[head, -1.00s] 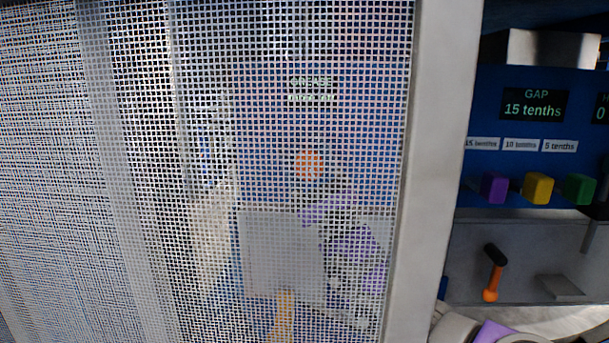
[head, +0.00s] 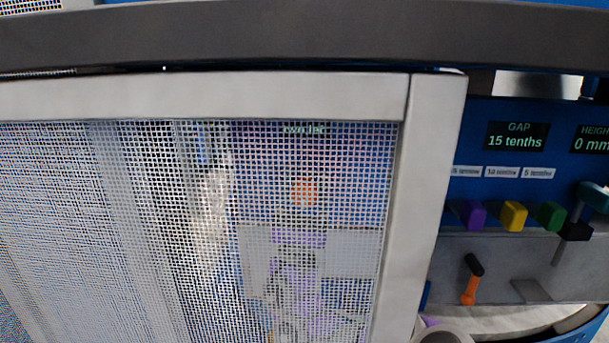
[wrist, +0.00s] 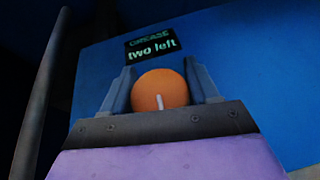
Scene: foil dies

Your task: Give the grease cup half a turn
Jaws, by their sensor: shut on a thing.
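The orange grease cup (wrist: 162,92) is round with a short white mark pointing nearly straight down in the wrist view. My gripper (wrist: 160,76) is shut on it, one grey finger on each side. Above the cup, a dark display (wrist: 152,47) on the blue panel reads "GREASE two left". In the head view, the cup (head: 304,192) shows blurred behind a wire mesh guard (head: 150,230). My gripper (head: 303,212) and purple arm are directly below it, also behind the mesh. The mesh hides finger detail there.
The guard's pale frame post (head: 432,200) and top rail (head: 200,98) stand in front of my arm. Right of it are a "GAP 15 tenths" display (head: 515,136), purple (head: 470,214), yellow (head: 513,215) and green (head: 550,215) blocks, and an orange-black lever (head: 472,278).

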